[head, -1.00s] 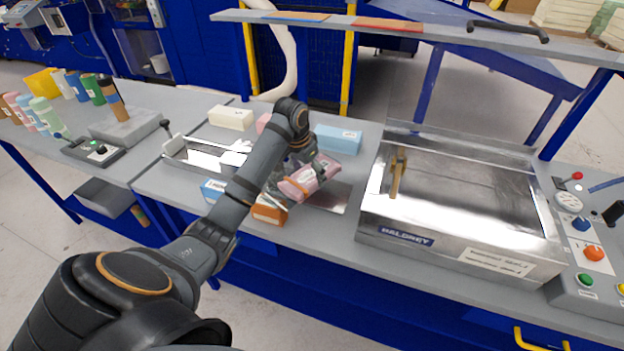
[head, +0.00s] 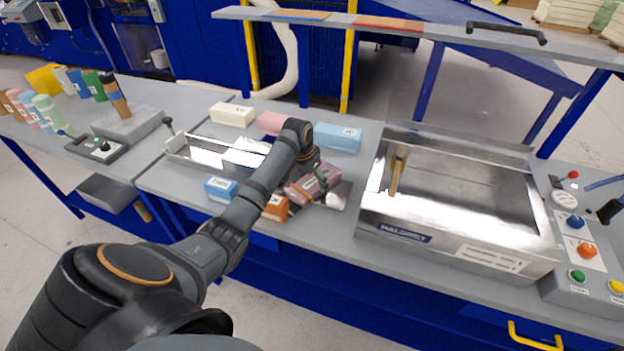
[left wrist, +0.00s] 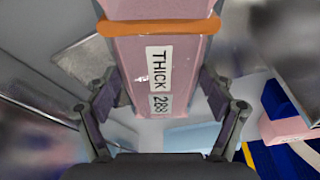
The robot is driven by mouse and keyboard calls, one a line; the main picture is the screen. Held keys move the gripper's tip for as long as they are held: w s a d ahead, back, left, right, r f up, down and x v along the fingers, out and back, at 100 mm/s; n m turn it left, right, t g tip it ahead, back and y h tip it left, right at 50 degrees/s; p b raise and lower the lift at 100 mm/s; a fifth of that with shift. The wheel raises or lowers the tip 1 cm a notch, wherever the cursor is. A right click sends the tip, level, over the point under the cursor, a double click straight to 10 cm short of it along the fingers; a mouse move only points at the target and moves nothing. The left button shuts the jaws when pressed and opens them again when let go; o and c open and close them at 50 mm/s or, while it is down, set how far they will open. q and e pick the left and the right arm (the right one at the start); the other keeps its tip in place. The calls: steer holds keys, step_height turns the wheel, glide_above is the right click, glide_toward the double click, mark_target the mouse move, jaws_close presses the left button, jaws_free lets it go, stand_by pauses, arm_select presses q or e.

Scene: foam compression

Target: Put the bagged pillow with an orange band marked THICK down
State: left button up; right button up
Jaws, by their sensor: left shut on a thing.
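The bagged pillow (head: 304,189) is pink, with an orange band around it. In the left wrist view the pillow (left wrist: 160,60) carries a white label reading THICK and 288, and the band crosses it near the top. My left gripper (head: 318,178) is shut on it; in the left wrist view the fingers of the gripper (left wrist: 160,100) stand on both its sides. The pillow is over or on a flat metal plate (head: 340,196) left of the large metal chamber. I cannot tell whether it touches the plate. My right gripper is not in view.
The open-topped metal chamber (head: 405,232) stands on the right. Near the pillow are an orange block (head: 276,208), a blue block (head: 220,189), a light blue block (head: 338,138), a pink block (head: 274,122) and a cream block (head: 232,114). A metal trough (head: 185,153) lies to the left.

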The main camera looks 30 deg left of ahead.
mark_target(306, 187)
arm_select(q)
steer(key=o, duration=0.9)
steer(key=shift+f, duration=0.1)
steer(key=shift+c, duration=0.2)
steer(key=shift+r, duration=0.3)
steer(key=b+v, duration=0.1)
steer(key=v, duration=1)
steer(key=shift+s+r, duration=0.15)
steer(key=shift+r, duration=0.2)
steer(key=shift+f, duration=0.1)
